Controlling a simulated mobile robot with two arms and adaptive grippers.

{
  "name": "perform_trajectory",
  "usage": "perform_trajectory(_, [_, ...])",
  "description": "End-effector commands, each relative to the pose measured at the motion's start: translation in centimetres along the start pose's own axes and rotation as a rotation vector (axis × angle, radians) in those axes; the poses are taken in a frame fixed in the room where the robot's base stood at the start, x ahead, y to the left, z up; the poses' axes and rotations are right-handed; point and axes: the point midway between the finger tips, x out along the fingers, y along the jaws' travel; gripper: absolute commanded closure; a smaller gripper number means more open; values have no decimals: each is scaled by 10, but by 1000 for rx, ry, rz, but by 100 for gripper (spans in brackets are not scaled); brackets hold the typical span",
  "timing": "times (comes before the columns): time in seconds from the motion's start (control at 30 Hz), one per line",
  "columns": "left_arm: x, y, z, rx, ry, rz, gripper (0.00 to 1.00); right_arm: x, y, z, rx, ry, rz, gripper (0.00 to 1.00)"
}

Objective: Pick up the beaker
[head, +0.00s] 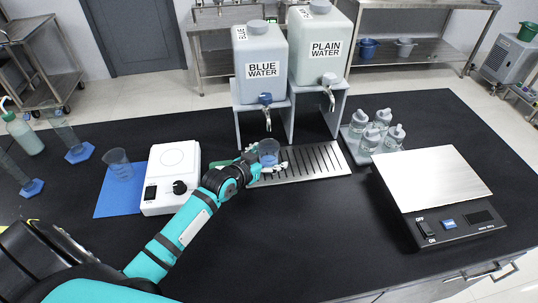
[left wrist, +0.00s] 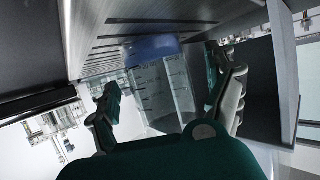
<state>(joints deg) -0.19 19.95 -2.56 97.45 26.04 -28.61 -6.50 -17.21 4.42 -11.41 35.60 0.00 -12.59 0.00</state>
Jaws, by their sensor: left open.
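A clear beaker (head: 268,150) with blue liquid stands on the slotted metal drip tray (head: 322,160), below and beside the blue water tap. In the left wrist view the beaker (left wrist: 163,92) appears upside down, with the blue liquid towards the top of the picture. My left gripper (head: 268,167) is open around the beaker, one finger on each side. In the left wrist view its fingers (left wrist: 168,80) show gaps beside the glass. A second, empty-looking beaker (head: 118,163) stands on a blue mat (head: 115,200) at left. My right gripper is not in view.
Blue water (head: 260,60) and plain water (head: 318,45) dispensers stand behind the tray. A white hotplate (head: 172,165) is left of my gripper. Capped bottles (head: 370,138) and a scale (head: 430,180) stand at right. The front middle of the black bench is clear.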

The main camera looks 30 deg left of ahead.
Motion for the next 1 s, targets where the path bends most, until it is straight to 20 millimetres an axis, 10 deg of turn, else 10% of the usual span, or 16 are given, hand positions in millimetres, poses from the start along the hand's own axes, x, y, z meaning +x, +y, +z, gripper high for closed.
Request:
perform_trajectory(0.33, [9, 1, 1, 0, 0, 1, 14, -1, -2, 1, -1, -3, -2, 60])
perform_trajectory(0.8, [8, 0, 1, 0, 0, 0, 76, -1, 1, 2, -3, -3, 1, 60])
perform_trajectory(1.0, [8, 0, 0, 0, 1, 0, 83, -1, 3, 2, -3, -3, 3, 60])
